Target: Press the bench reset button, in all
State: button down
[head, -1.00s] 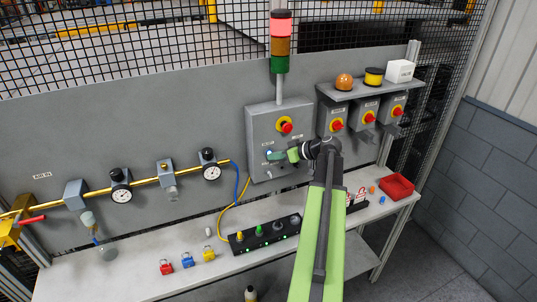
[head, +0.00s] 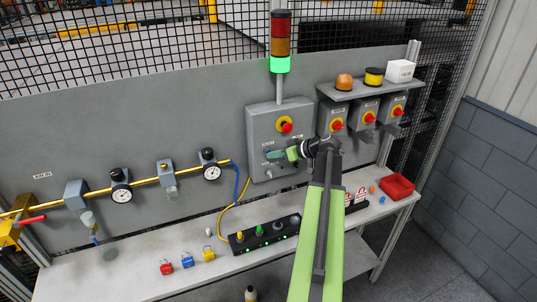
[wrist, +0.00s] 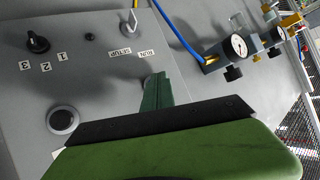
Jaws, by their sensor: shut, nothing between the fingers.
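The grey control box (head: 262,122) stands on the back panel, with a red and yellow emergency stop (head: 286,127) on its front. My gripper (head: 273,155) is shut, with its tip at the left middle of the box front. In the wrist view my shut fingers (wrist: 156,91) end close to the RUN label (wrist: 146,53). No reset button can be made out now; my fingers may hide it, and I cannot tell whether they touch it. The stack light (head: 280,62) above the box is lit green.
In the wrist view the box carries a key switch (wrist: 132,21), a black selector knob (wrist: 37,43) and a ringed round button (wrist: 62,121). Gauges (head: 121,194) and yellow piping lie to the left.

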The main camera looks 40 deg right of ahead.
jog(key=shift+s, duration=0.1)
jog(key=shift+s+a, duration=0.3)
jog(key=shift+s, duration=0.4)
jog(key=s, duration=0.1)
jog(key=s+a, duration=0.1)
jog(key=s, duration=0.1)
jog(key=s+a, duration=0.1)
jog(key=shift+s, duration=0.3)
dwell(0.6)
